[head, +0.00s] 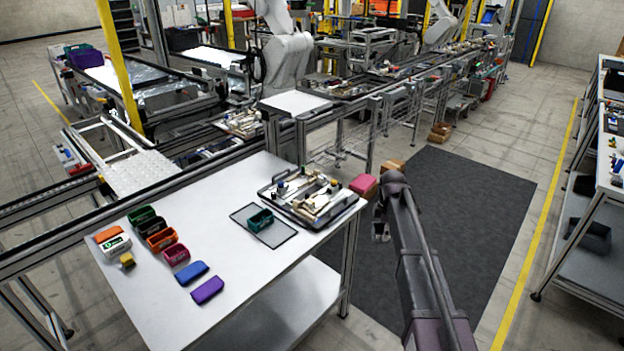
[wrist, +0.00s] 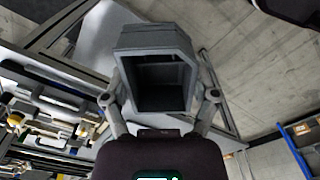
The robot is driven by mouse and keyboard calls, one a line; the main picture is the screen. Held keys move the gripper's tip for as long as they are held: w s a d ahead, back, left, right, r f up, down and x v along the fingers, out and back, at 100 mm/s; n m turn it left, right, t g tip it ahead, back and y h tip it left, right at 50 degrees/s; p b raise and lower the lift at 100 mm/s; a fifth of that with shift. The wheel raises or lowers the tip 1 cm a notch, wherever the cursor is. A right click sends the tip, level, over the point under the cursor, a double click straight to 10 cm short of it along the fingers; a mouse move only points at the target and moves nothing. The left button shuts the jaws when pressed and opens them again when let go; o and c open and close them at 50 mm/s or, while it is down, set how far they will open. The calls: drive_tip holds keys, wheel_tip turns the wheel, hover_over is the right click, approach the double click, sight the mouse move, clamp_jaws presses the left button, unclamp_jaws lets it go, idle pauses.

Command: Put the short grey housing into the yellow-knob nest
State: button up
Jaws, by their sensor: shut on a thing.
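My gripper (wrist: 161,92) is shut on a grey housing (wrist: 150,40), a box-like piece with its open end facing the wrist camera. One finger presses on each side of it. In the head view my gripper (head: 381,222) hangs beyond the right edge of the table, over the dark floor mat, and the housing cannot be made out there. The fixture pallet (head: 345,213) lies on the table's far right corner, left of my gripper. It carries several metal nests and small knobs. A yellow knob (wrist: 14,118) shows at the left of the wrist view; its nest is unclear.
Several coloured bins and blocks stand at the table's left, including a purple block (head: 207,290). The table's front (head: 270,270) is clear.

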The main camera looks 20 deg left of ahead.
drive_tip(key=shift+d, duration=0.1)
drive_tip(key=shift+s+a, duration=0.1)
drive_tip(key=shift+a, duration=0.25)
